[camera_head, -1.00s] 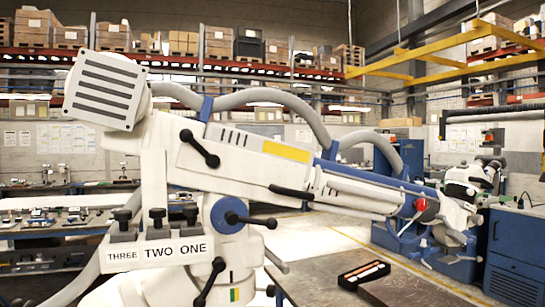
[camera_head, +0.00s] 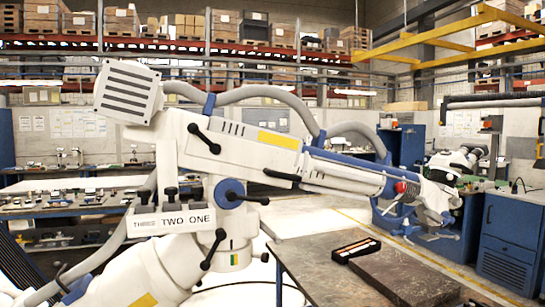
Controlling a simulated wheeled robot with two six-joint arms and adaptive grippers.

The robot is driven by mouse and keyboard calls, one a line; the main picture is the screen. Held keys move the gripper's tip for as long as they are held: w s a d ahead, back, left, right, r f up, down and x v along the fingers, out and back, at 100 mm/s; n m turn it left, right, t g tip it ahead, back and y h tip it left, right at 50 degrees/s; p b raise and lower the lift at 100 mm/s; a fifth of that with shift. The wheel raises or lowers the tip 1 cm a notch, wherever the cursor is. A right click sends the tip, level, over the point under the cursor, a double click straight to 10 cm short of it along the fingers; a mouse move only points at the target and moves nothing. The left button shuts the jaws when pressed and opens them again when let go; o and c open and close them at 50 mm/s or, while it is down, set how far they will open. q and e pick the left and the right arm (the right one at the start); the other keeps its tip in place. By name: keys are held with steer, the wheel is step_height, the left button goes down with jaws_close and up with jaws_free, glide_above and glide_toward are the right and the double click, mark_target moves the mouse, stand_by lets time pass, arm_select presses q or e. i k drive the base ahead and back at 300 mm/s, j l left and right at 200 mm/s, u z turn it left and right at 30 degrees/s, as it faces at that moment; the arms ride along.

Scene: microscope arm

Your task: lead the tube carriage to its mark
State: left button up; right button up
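A large white jointed microscope arm (camera_head: 232,153) crosses the view from a ribbed block (camera_head: 128,92) at the upper left down to the microscope head (camera_head: 447,178) at the right. Its front part is a white and blue tube section (camera_head: 345,172) with a red knob (camera_head: 401,187) near the far end. A yellow band (camera_head: 279,140) marks the upper tube housing. I cannot tell which part is the carriage, or where its mark is. Labels reading THREE, TWO and ONE (camera_head: 172,221) sit under several dark knobs. Neither of my grippers is visible.
A dark-topped table (camera_head: 318,272) stands at the front right, with a black tray (camera_head: 356,249) of white and orange pieces on it. Blue cabinets (camera_head: 511,240) stand at the right. Benches (camera_head: 65,203) with small parts line the left. Grey hoses (camera_head: 265,93) loop above the arm.

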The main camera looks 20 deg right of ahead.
mark_target(244, 160)
steer(key=k+z, duration=0.15)
steer(key=i+j+z, duration=0.1)
steer(key=i+z, duration=0.25)
steer(key=i+j+z, duration=0.15)
steer(key=z, duration=0.25)
steer(key=i+j+z, duration=0.35)
steer(key=i+z, duration=0.2)
steer(key=i, duration=0.65)
